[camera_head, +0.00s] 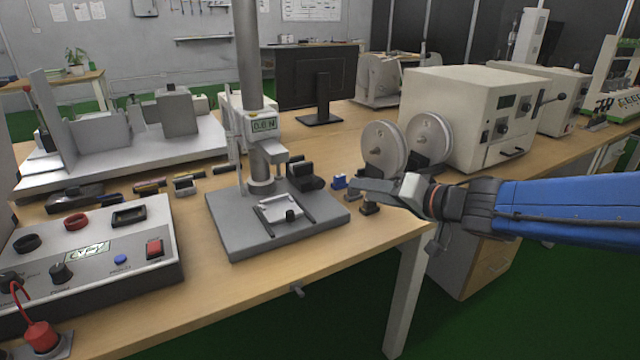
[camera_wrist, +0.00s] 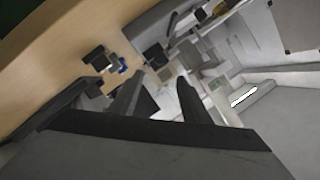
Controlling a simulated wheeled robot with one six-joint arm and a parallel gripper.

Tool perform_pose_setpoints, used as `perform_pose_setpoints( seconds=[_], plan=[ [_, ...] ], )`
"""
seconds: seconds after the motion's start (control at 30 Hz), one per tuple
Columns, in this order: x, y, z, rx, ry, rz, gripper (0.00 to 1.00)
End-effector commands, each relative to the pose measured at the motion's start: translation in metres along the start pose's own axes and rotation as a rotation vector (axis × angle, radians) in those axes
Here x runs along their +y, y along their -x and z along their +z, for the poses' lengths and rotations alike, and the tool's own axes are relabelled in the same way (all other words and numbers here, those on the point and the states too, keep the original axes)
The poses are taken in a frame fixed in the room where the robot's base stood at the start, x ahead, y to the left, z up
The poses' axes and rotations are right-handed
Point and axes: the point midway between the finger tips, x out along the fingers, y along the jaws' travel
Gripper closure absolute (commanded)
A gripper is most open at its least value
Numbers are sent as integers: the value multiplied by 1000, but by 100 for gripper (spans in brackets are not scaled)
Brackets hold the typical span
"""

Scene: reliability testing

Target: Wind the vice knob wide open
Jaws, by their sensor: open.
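A small light-grey vice (camera_head: 275,206) sits on the flat grey base (camera_head: 235,235) of a test stand, left of centre in the head view. A dark knob (camera_head: 290,215) shows at the vice's near side. My gripper (camera_head: 358,186) is to the right of the stand, above the table near its front edge, apart from the knob. In the wrist view my gripper (camera_wrist: 157,92) has its two dark fingers spread with nothing held between them. I cannot make out the vice knob in the wrist view.
The stand's thick column (camera_head: 250,70) rises behind the vice. A small blue block (camera_head: 339,181) and dark blocks lie close to my gripper. Two round discs (camera_head: 383,149) stand behind it. A control box (camera_head: 95,250) is at the left.

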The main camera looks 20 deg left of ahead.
Motion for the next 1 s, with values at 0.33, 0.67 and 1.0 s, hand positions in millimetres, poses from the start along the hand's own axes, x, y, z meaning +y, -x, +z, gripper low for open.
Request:
perform_pose_setpoints(
  seconds=[0.33, 0.67, 1.0],
  plan=[
    [0, -44, 1, -2, -2, 0, 57],
    [1, -95, 0, 0, -1, 2, 57],
    [1, -146, 0, 0, -1, 2, 57]
  ],
)
